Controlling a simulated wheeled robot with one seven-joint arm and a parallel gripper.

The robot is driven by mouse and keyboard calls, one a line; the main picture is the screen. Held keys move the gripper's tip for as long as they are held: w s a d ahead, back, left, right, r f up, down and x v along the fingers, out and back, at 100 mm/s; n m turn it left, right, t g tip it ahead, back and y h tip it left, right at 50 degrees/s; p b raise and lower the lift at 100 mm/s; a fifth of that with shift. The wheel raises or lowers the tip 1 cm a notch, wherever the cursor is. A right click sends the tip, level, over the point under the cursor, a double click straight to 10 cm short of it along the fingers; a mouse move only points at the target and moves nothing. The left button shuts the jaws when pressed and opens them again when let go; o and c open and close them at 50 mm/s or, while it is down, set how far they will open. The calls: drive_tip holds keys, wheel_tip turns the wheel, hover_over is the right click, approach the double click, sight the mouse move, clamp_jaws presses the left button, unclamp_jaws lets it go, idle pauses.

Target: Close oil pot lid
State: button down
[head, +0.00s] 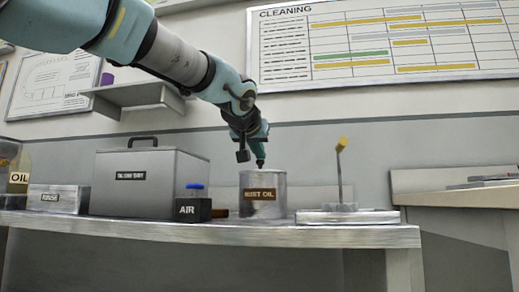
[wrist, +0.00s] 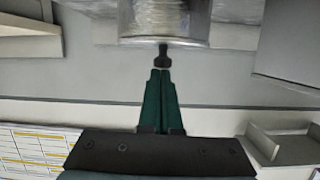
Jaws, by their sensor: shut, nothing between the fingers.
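The oil pot (head: 263,205) is a grey metal can with a brown label ending in "OIL", upright near the bench's front edge. It also shows in the wrist view at the top (wrist: 165,18). My gripper (head: 260,158) points down just above the middle of the pot's top. In the wrist view its green fingers (wrist: 161,76) are together and hold nothing. A small dark knob-like piece (wrist: 162,56) lies between the fingertips and the pot. It looks like a lid knob; whether it touches the fingers is unclear. The lid's seating cannot be made out.
A large grey lidded box (head: 140,185) and a black AIR block (head: 192,209) stand left of the pot. A flat base with an upright yellow-tipped rod (head: 340,175) is on the right.

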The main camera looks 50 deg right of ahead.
wheel_tip(320, 180, up, 3)
drive_tip(key=shift+d+r+p, duration=0.1)
drive_tip(key=shift+r+p, duration=0.05)
drive_tip(key=shift+p, duration=1.1)
drive_tip(key=s+a+f+b, duration=0.1)
drive_tip(key=s+a+f, duration=0.1)
drive_tip(key=s+a, duration=0.3)
drive_tip(key=a, duration=0.3)
drive_tip(key=shift+f+b, duration=0.35)
drive_tip(key=shift+f, duration=0.05)
drive_tip(key=shift+s+a, duration=0.15)
drive_tip(key=shift+a, duration=0.05)
